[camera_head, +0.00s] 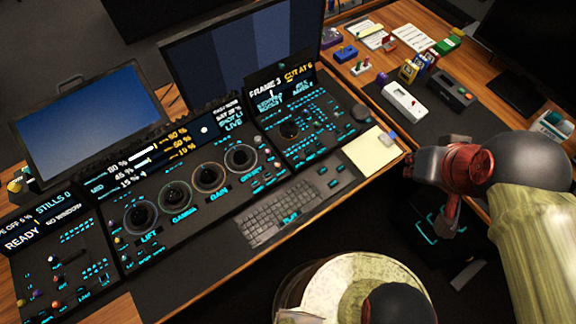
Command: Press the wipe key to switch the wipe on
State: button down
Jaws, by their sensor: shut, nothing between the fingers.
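The trackball panel (150,262) stands on the wooden desk, with three sections of lit keys, several trackballs in its middle section and displays along its back. The left section's display (35,228) is cut off by the picture edge and reads "PE OFF 5 %", "STILLS 0", "NO WINDOW" and "READY". Small cyan-lit keys (75,232) lie below it; their labels are too small to read, so I cannot tell which is the wipe key. My gripper (446,218) is shut and empty at the right, beyond the desk's front edge and well apart from the panel.
A keyboard (277,216) lies in front of the middle section, with a yellow notepad (370,151) to its right. Monitors (245,55) stand behind the panel. The right desk holds a white device (403,101), a dark box (452,92) and several small items.

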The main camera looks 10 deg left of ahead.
aim_at(254, 182)
jog(key=j+z, duration=0.1)
jog(key=z, duration=0.3)
jog(key=k+j, duration=0.2)
jog(key=j, duration=0.2)
jog(key=k+j, duration=0.2)
jog(key=j, duration=0.2)
jog(key=k+j, duration=0.2)
jog(key=j, duration=0.2)
jog(key=k+j, duration=0.2)
jog(key=j, duration=0.2)
